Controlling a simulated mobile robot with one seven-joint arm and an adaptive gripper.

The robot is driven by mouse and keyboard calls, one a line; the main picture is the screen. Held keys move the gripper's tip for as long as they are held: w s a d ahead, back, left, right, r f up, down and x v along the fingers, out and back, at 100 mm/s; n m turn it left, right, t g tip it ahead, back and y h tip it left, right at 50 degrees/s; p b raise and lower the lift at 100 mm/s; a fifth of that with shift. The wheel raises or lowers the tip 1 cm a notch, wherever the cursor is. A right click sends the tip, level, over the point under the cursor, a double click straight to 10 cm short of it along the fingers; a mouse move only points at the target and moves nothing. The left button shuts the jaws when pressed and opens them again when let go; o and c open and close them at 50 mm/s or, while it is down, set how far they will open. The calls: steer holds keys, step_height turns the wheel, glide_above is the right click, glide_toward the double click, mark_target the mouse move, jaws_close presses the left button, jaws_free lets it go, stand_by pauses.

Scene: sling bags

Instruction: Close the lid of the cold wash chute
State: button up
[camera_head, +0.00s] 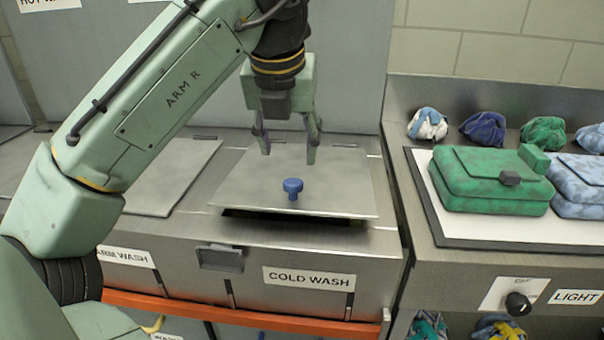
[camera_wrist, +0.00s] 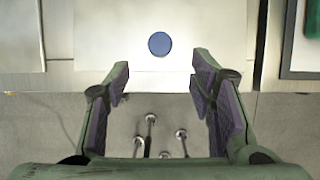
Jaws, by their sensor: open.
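The cold wash chute lid (camera_head: 340,185) is a flat grey metal plate with a blue knob (camera_head: 292,188) near its front middle. Its front edge stands a little above the counter, with a dark gap showing under it. The "COLD WASH" label (camera_head: 309,278) is on the front panel below. My gripper (camera_head: 288,157) is open and empty, pointing down above the lid, behind the knob in the head view. In the wrist view the knob (camera_wrist: 159,44) and lid (camera_wrist: 205,40) are beyond the spread fingertips (camera_wrist: 160,84), not between them.
A closed-looking warm wash lid (camera_head: 165,178) lies to the left. On the right, a counter carries a white board (camera_head: 437,205) with a green bag (camera_head: 490,180), a light blue bag (camera_head: 580,183) and several bundled cloths behind. A wall panel (camera_head: 345,60) stands behind the lid.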

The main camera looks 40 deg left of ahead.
mark_target(293, 182)
steer(key=x, duration=0.9)
steer(key=shift+w+f, duration=0.15)
steer(key=shift+f, duration=0.25)
steer(key=shift+c, duration=0.6)
jaws_close()
